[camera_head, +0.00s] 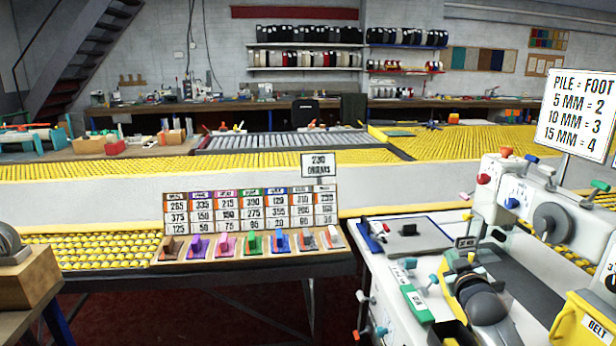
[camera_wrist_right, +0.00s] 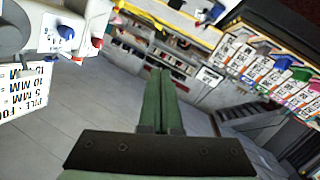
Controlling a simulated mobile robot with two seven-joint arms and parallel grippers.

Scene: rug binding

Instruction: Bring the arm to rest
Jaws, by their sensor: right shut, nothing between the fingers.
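My right gripper (camera_wrist_right: 160,74) shows clearly in the wrist view as two long green fingers reaching up from a dark crossbar. The fingers lie together, shut, with nothing between them. They point over open space, with the grey floor behind and below, and touch nothing that I can see. In the head view a dark rounded arm part shows low on the right, in front of the white machine (camera_head: 499,187); the fingers are hard to make out there. My left gripper is in neither view.
A rack of coloured number cards (camera_head: 250,210) stands left of the machine. A pile-and-foot sign (camera_head: 577,115) rises at the right. A yellow belt bin (camera_head: 580,325) sits at the lower right. Dark red floor (camera_head: 220,315) shows below the card rack.

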